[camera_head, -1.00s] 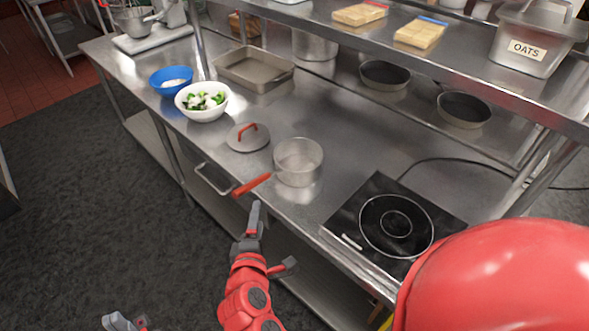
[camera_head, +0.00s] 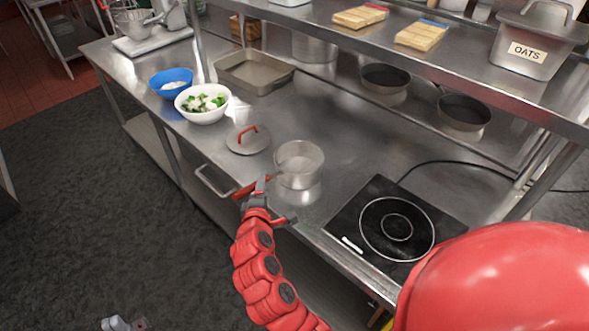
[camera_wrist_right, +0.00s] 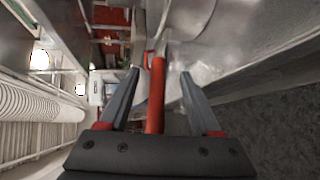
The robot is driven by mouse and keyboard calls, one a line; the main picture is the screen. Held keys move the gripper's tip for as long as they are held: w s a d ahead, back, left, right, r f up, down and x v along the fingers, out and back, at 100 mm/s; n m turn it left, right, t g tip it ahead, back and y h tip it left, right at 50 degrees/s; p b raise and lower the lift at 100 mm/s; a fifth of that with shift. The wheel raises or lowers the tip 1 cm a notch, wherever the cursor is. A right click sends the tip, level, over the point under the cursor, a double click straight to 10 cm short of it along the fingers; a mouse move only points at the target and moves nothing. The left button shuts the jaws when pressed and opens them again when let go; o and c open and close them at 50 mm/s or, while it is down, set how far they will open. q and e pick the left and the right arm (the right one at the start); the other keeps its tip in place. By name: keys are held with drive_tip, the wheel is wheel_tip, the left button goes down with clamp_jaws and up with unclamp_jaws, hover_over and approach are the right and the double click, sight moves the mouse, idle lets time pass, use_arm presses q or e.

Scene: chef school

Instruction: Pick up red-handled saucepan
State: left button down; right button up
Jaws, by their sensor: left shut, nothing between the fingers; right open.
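The saucepan (camera_head: 299,166) stands upright on the steel counter. Its red handle (camera_head: 245,187) points toward the counter's front edge, and my right gripper partly covers it in the head view. My right gripper (camera_head: 276,200) is open at the handle. In the right wrist view, the red handle (camera_wrist_right: 156,98) runs between the two spread fingers of the gripper (camera_wrist_right: 160,73), with a gap on each side. My left gripper (camera_head: 122,324) is low at the bottom edge of the head view, over the floor, far from the saucepan, shut and empty.
A grey lid with a red handle (camera_head: 247,147) lies left of the saucepan. A black induction hob (camera_head: 348,216) is at right. A white bowl of vegetables (camera_head: 202,116), a blue bowl (camera_head: 171,90) and a baking tray (camera_head: 254,87) stand farther back. A drawer-style handle (camera_head: 208,186) juts from the counter front.

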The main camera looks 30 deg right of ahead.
drive_tip(key=shift+w+d+p, duration=0.2)
drive_tip(key=shift+w+d, duration=0.05)
drive_tip(key=shift+w, duration=0.3)
drive_tip(key=shift+w+d+p, duration=0.15)
drive_tip(key=shift+w+d, duration=0.1)
drive_tip(key=shift+w, duration=0.25)
drive_tip(key=shift+w+d+f, duration=0.15)
drive_tip(key=shift+w+f, duration=0.15)
drive_tip(key=shift+w, duration=0.05)
clamp_jaws()
idle(0.4)
